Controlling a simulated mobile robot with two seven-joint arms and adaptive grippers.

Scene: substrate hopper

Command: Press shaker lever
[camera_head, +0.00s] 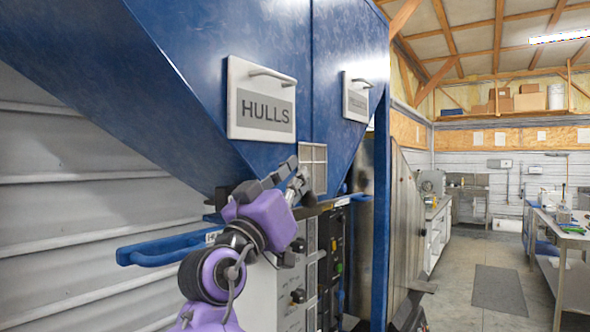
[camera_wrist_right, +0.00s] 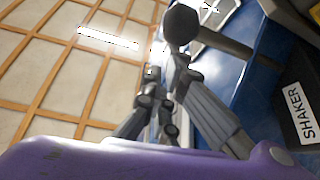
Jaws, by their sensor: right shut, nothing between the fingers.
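The shaker lever (camera_wrist_right: 232,45) is a grey-brown rod with a dark round knob (camera_wrist_right: 182,25) at its end, at the top of the right wrist view. My right gripper (camera_head: 297,172) is in front of the hopper, below the HULLS sign, in the head view. Its fingers (camera_wrist_right: 168,72) are shut and empty, and their tips appear just short of the knob in the wrist view. I cannot tell whether they touch it. In the head view my gripper hides most of the lever area. My left gripper is out of view.
The blue hopper (camera_head: 210,60) bears a HULLS sign (camera_head: 262,100) and a second sign (camera_head: 356,97). A blue handle (camera_head: 160,250) sticks out at lower left. A control panel (camera_head: 330,255) is below the hopper. Open floor (camera_head: 455,260) and a workbench (camera_head: 560,232) lie right.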

